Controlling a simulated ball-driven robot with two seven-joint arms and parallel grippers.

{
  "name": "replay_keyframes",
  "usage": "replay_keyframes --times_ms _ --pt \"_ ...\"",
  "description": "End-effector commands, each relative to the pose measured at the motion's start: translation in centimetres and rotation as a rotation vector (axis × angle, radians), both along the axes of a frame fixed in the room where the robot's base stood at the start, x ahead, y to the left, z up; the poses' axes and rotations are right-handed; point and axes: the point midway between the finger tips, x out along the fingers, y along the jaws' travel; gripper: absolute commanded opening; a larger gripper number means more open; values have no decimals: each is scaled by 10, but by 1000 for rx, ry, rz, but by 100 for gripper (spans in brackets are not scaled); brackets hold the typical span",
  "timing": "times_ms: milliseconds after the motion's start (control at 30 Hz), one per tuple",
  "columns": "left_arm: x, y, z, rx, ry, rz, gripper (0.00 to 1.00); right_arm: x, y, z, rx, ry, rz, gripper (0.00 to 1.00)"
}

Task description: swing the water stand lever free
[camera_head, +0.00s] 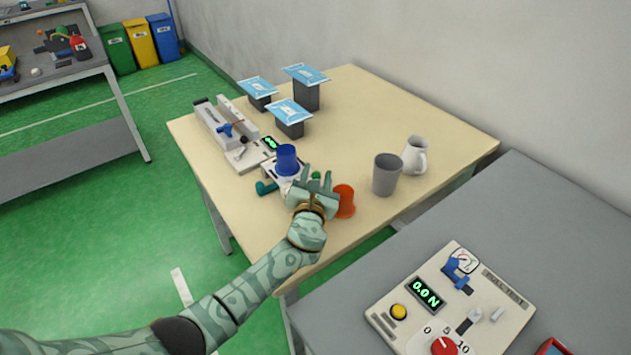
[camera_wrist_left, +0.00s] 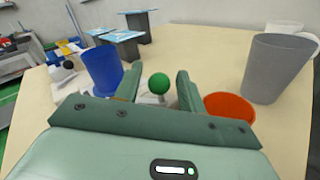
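The lever's green ball knob (camera_wrist_left: 158,83) stands between the two fingers of my left gripper in the left wrist view, with a gap on each side. In the head view the knob (camera_head: 316,175) shows small at the fingertips. My left gripper (camera_head: 318,182) is open over the right part of the water stand. The pale stand (camera_head: 281,182) is mostly hidden by the hand and a blue cup (camera_head: 287,158) on it. A teal part (camera_head: 265,188) sticks out at its left. The lever's lower part is hidden. My right gripper is not in view.
An orange cup (camera_head: 344,201) is close to the right of my left gripper. A grey cup (camera_head: 386,175) and white jug (camera_head: 414,155) stand further right. Blue packs on grey blocks (camera_head: 306,95) stand behind. A pull-test panel (camera_head: 450,300) lies on the grey table.

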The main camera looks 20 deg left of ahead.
Motion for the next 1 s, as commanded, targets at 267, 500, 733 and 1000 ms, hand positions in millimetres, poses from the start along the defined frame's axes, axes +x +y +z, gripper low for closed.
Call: replay_keyframes --times_ms 267,500,733,1000 --pt "-43 -7 3 0 1 -1 40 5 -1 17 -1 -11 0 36" --pt "-109 -17 2 0 2 0 40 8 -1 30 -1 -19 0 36" --pt "-150 -24 0 0 1 -1 40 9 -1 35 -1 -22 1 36" --pt "-161 -25 0 0 0 0 40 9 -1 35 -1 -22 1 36"
